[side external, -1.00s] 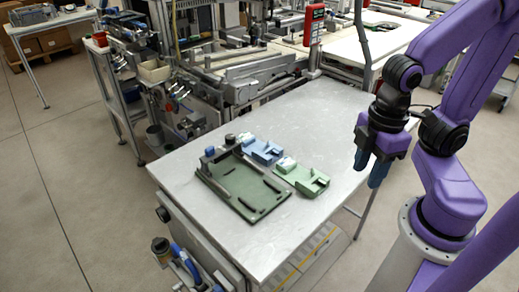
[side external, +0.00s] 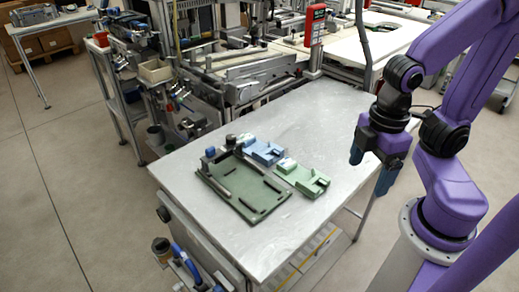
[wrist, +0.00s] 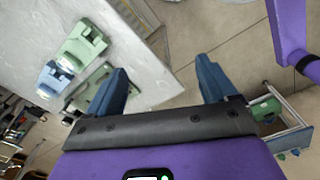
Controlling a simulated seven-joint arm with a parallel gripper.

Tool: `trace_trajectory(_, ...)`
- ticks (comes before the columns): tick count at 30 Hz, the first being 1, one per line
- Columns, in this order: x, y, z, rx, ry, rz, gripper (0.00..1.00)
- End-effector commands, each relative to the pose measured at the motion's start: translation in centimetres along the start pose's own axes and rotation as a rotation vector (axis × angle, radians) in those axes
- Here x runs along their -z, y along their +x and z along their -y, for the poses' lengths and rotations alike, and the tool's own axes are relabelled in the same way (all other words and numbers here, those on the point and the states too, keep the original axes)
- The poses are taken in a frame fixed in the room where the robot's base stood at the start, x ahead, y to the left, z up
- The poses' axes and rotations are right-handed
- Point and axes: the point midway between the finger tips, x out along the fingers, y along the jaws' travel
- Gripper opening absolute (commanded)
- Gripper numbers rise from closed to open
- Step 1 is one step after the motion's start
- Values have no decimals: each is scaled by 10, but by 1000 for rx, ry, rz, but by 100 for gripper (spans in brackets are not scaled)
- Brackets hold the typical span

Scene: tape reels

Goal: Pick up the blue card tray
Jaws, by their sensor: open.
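The blue card tray (side external: 264,152) lies on the grey table, behind the green card tray and beside the dark green base plate. It also shows at the left of the wrist view (wrist: 54,78). The green card tray (side external: 304,179) lies just in front of it, and in the wrist view it is above the blue one (wrist: 83,44). My gripper (side external: 371,172) is open and empty, off to the right of both trays near the table's right edge. Its two blue fingers are spread wide in the wrist view (wrist: 165,85).
The dark green base plate (side external: 250,208) carries raised dark posts at its back left corner and lies close to both trays. The table (side external: 330,112) is bare at the back and right. Machinery with a red control box (side external: 314,24) stands behind it.

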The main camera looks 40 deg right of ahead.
Motion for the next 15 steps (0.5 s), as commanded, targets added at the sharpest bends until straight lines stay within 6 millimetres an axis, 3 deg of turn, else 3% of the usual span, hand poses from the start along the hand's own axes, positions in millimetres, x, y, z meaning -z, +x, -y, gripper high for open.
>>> trace_trajectory(5, 11, -3, -7, -1, 30, 2, 85)
trace_trajectory(8, 32, -7, -21, -3, 85, 3, 85)
trace_trajectory(15, 97, -18, -80, -7, 273, 9, 85)
